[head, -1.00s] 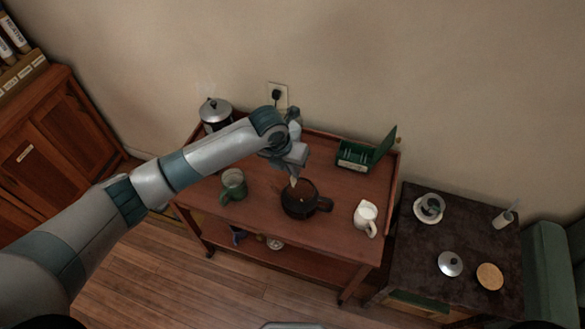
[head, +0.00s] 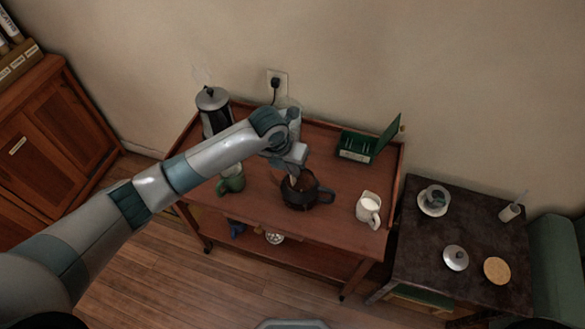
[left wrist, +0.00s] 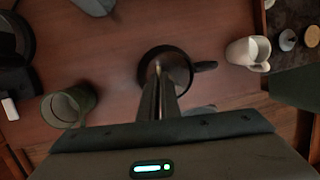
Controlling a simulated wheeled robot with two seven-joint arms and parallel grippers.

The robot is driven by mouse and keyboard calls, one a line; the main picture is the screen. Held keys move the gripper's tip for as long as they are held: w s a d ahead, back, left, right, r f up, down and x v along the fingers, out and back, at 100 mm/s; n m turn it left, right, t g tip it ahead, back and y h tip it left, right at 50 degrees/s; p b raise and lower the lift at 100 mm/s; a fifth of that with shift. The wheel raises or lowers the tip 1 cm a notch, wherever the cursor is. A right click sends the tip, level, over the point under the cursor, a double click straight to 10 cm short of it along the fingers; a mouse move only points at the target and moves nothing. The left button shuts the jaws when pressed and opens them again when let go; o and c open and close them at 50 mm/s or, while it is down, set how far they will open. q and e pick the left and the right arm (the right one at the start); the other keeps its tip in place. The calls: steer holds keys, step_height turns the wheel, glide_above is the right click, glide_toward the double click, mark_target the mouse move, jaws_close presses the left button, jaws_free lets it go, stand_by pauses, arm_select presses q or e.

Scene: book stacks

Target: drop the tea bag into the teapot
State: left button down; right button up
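The teapot (head: 300,199) is a dark, round, lidless pot with its handle to the right, near the front of the wooden trolley. It also shows in the left wrist view (left wrist: 183,72). My left gripper (head: 294,172) points down over the pot's mouth at its left side. In the left wrist view its fingers (left wrist: 158,88) are close together, with a small pale thing at their tips. This looks like the tea bag (left wrist: 157,67), seen edge-on and mostly hidden by the fingers. My right gripper is in neither view.
A green mug (head: 231,181) stands left of the teapot and a white milk jug (head: 368,209) right of it. A steel kettle (head: 214,112) and an open green box (head: 355,147) stand behind. A dark side table (head: 460,230) holds a metal lid (head: 455,257).

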arm_select(q)
steer(key=c, duration=1.9)
jaws_free()
steer(key=shift+r, duration=0.15)
steer(key=shift+a+r, duration=0.15)
steer(key=shift+r, duration=0.35)
steer(key=b+v, duration=0.4)
steer(key=v, duration=1.2)
steer(key=shift+s+a+b, duration=0.1)
steer(key=shift+s+b, duration=0.05)
steer(key=shift+b, duration=0.15)
